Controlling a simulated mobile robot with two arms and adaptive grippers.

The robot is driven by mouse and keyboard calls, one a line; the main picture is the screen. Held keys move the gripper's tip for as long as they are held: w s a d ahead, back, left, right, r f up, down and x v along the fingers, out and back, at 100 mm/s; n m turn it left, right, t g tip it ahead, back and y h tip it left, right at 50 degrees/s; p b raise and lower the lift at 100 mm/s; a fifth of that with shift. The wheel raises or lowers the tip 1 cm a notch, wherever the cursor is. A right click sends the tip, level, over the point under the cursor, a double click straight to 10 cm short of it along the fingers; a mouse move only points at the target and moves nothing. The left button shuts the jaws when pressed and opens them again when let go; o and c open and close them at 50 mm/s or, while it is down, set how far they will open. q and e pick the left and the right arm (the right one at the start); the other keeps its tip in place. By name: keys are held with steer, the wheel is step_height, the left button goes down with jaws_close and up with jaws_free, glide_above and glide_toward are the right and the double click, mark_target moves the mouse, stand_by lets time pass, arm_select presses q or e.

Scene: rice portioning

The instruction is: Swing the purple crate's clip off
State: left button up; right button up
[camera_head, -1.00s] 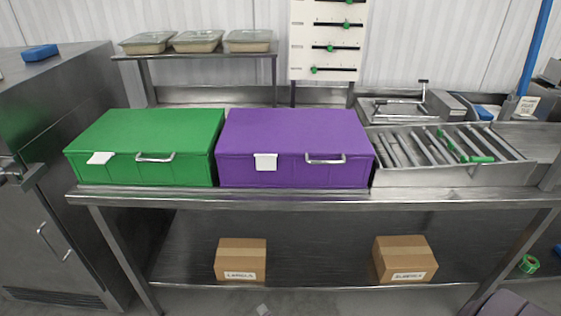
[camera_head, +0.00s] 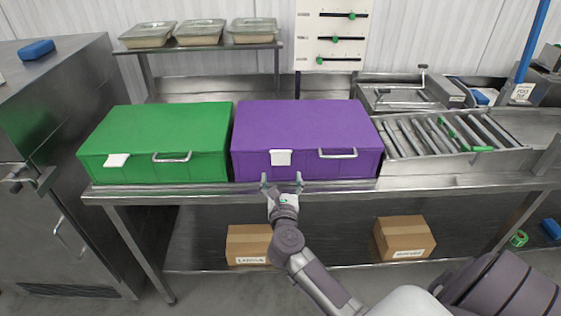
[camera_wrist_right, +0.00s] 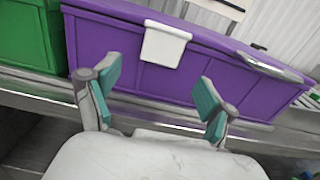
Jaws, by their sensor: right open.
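The purple crate (camera_head: 305,125) stands closed on the steel table. Its white clip (camera_head: 281,157) hangs flat on the front face, left of the metal handle (camera_head: 338,153). In the right wrist view the clip (camera_wrist_right: 164,45) lies over the seam at the crate's upper edge, above and between my fingers. My right gripper (camera_head: 282,180) is open and empty, in front of the crate just below the clip. It also shows in the right wrist view (camera_wrist_right: 158,95), its teal pads wide apart and clear of the clip. My left gripper is not in view.
A green crate (camera_head: 155,140) with its own white clip stands close on the left. A roller tray (camera_head: 450,162) is on the right. The table's front edge (camera_head: 420,187) runs below the crates. Cardboard boxes (camera_head: 404,238) sit on the lower shelf.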

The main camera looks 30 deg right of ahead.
mark_target(281, 163)
steer(key=x, duration=0.6)
steer(key=shift+p, duration=0.3)
steer(key=shift+c, duration=0.3)
